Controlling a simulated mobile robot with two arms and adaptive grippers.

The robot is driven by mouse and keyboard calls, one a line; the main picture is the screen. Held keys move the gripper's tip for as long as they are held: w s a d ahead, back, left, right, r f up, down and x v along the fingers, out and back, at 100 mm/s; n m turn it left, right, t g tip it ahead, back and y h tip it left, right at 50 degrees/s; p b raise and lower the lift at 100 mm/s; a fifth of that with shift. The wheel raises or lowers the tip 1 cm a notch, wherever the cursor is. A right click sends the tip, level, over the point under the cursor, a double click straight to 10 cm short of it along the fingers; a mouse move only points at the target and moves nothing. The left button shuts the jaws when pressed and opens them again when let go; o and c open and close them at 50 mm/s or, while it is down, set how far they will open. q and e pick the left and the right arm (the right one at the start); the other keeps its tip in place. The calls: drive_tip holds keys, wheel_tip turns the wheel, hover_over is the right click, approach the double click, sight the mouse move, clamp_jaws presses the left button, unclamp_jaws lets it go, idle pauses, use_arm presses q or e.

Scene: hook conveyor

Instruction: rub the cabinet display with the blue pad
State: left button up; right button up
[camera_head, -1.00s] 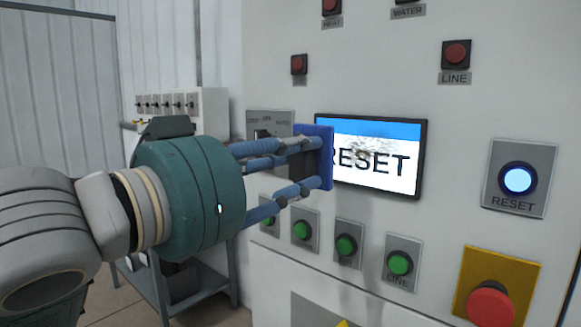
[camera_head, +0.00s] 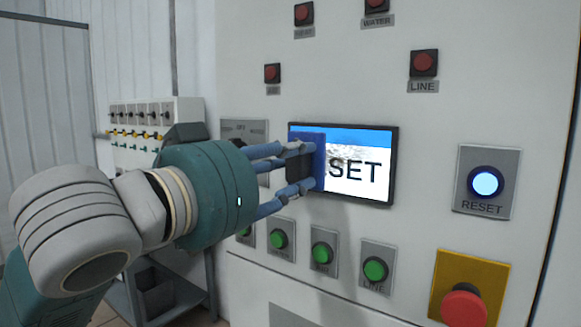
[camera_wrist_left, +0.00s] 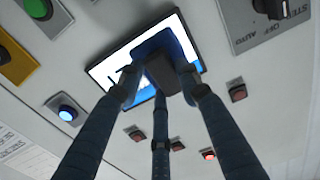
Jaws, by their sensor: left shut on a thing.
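The cabinet display (camera_head: 368,189) is a black-framed screen with a blue band on top and part of the word RESET showing. A grey smudge marks its white area near the pad. My left gripper (camera_head: 300,171) is shut on the blue pad (camera_head: 319,162), which stands upright over the left part of the display and hides the first letters. In the left wrist view the pad (camera_wrist_left: 160,43) covers part of the screen (camera_wrist_left: 108,71), with the fingers around its dark grip. I cannot tell for sure whether the pad touches the glass. My right gripper is not in view.
Below the display is a row of green buttons (camera_head: 323,252). Right of it are a lit blue RESET button (camera_head: 486,183) and a red emergency button (camera_head: 464,304) on a yellow plate. Red buttons (camera_head: 424,63) sit above. A switch panel (camera_head: 150,125) stands at the left.

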use_arm(q)
drive_tip(key=shift+w+d, duration=0.2)
idle(0.3)
drive_tip(key=shift+w+d, duration=0.35)
drive_tip(key=shift+w, duration=0.2)
drive_tip(key=shift+s+d, duration=0.1)
drive_tip(key=shift+s+d+p, duration=0.3)
drive_tip(key=shift+s+d, duration=0.5)
drive_tip(key=shift+d, duration=0.3)
drive_tip(key=shift+s+d+p, duration=0.25)
drive_tip(key=shift+s+d, duration=0.55)
drive_tip(key=shift+d, duration=0.3)
drive_tip(key=shift+s+d, duration=0.8)
drive_tip(key=shift+d, duration=0.35)
drive_tip(key=shift+s+d, duration=0.75)
drive_tip(key=shift+d, duration=0.35)
drive_tip(key=shift+w+a, duration=0.85)
drive_tip(key=shift+a, duration=0.3)
drive_tip(key=shift+w+a, duration=0.8)
drive_tip(key=shift+a, duration=0.3)
drive_tip(key=shift+w+a+p, duration=0.15)
drive_tip(key=shift+w+a, duration=0.4)
drive_tip(key=shift+a, duration=0.25)
drive_tip(key=shift+w+a+p, duration=0.2)
drive_tip(key=shift+w+a, duration=0.4)
drive_tip(key=shift+a, duration=0.2)
drive_tip(key=shift+w+a+p, duration=0.15)
drive_tip(key=shift+w+a, duration=0.4)
drive_tip(key=shift+a, duration=0.25)
drive_tip(key=shift+s, duration=0.1)
